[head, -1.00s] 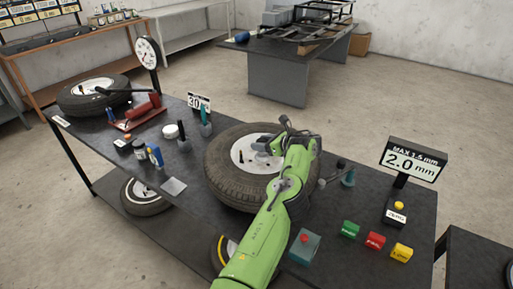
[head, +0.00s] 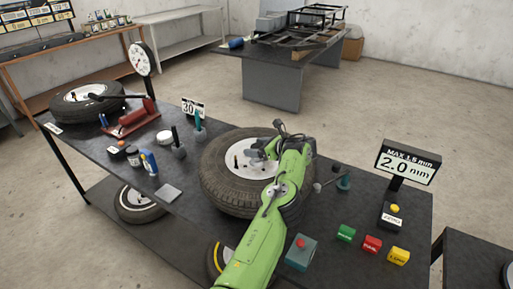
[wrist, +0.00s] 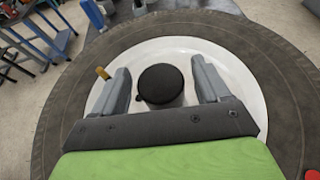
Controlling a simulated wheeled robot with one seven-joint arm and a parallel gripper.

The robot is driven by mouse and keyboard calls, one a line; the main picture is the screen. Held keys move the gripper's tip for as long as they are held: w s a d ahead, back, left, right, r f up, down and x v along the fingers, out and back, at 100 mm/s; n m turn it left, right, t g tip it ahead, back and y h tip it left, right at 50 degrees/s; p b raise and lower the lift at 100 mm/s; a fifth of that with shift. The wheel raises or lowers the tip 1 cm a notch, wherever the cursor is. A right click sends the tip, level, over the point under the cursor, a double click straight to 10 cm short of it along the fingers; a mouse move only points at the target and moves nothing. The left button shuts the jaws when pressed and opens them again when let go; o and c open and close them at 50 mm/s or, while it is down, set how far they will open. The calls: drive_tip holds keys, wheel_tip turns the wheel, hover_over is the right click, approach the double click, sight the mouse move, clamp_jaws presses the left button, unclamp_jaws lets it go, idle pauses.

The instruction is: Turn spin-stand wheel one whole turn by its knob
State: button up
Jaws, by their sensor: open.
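The spin-stand wheel (head: 215,185) lies flat on the dark bench, with a black tyre and a white disc in the middle. My gripper (head: 258,154) is over the disc, and my green arm hides the wheel's right part. In the wrist view my gripper (wrist: 160,68) is open, one grey finger on each side of a black round-topped knob (wrist: 160,84). Gaps show between the knob and both fingers. A small brass-coloured stem (wrist: 102,73) stands left of the left finger. The wheel's tyre (wrist: 65,80) rings the view.
A gauge with a "2.0 mm" display (head: 408,163) stands at the right. Green, red and yellow blocks (head: 372,244) and a red-button box (head: 301,253) sit right of my arm. Bottles and tools (head: 150,162) stand left of the wheel. A bench (head: 275,75) stands behind.

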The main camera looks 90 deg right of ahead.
drive_tip(key=b+v, duration=0.1)
drive_tip(key=v, duration=1.4)
drive_tip(key=shift+s+a+r+b, duration=0.15)
drive_tip(key=shift+s+b, duration=0.1)
drive_tip(key=shift+b, duration=0.1)
